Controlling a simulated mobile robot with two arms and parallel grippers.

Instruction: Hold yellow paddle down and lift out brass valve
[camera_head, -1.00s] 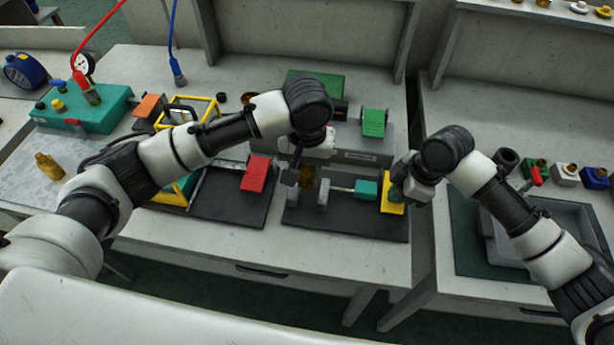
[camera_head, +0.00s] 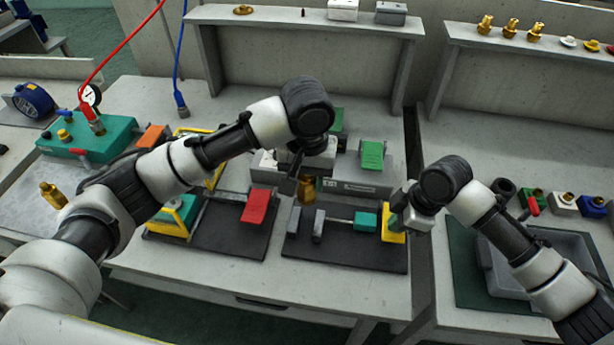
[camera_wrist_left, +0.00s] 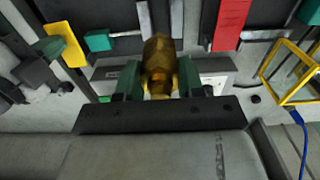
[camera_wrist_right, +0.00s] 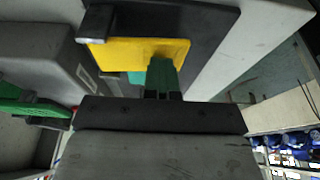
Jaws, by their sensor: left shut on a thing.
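The brass valve (camera_wrist_left: 160,62) is between the green fingertips of my left gripper (camera_wrist_left: 160,82), which is shut on it. In the head view the valve (camera_head: 307,190) shows below that gripper, just above and behind the grey posts of a black-based fixture (camera_head: 345,250). Whether it is fully clear of the fixture is hard to see. The yellow paddle (camera_head: 394,226) is at the fixture's right end. My right gripper (camera_wrist_right: 163,76) has its green fingertips together, against or just over the paddle (camera_wrist_right: 125,52); contact is not clear.
A similar black-based fixture with a red paddle (camera_head: 256,206) stands to the left. A green paddle (camera_head: 372,154) is on the grey unit behind. A grey tray (camera_head: 560,240) lies on the right bench. A teal box with a gauge (camera_head: 85,140) is at left.

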